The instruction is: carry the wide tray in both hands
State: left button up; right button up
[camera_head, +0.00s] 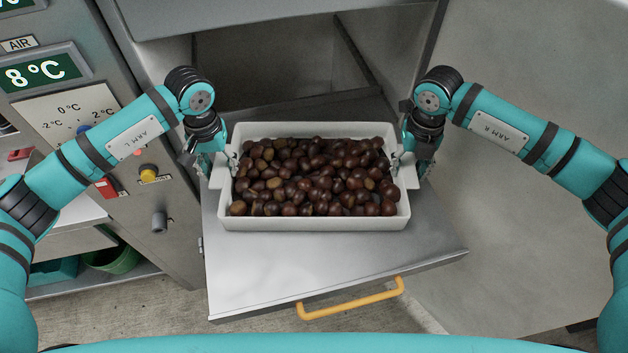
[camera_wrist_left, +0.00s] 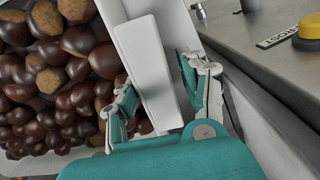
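The wide tray (camera_head: 318,224) is white, rectangular and full of brown chestnuts (camera_head: 312,178). It is level, over the lowered metal door in the head view; I cannot tell whether it touches the metal.
The metal door (camera_head: 270,270) has a yellow handle (camera_head: 351,299) at its front edge. Behind the tray is an open cabinet cavity (camera_head: 270,75). A control panel with a temperature display (camera_head: 42,72) and a yellow knob (camera_head: 148,173) stands at left.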

pick_arm(q)
jog(key=shift+o, duration=0.9)
pick_arm(e)
jog(key=shift+o, duration=0.9)
pick_arm(q)
jog(key=shift+d, duration=0.1)
pick_arm(e)
jog(key=shift+a, duration=0.15)
pick_arm(q)
jog(key=shift+r, duration=0.1)
jog(key=shift+r, duration=0.2)
pick_arm(e)
jog(key=shift+a, duration=0.1)
jog(key=shift+r, duration=0.2)
pick_arm(q)
notch_tip(320, 180, up, 12)
jog(key=shift+f, duration=0.25)
pick_arm(e)
notch_tip(320, 180, up, 12)
pick_arm(q)
jog(key=shift+r, duration=0.1)
pick_arm(e)
jog(key=shift+f, duration=0.1)
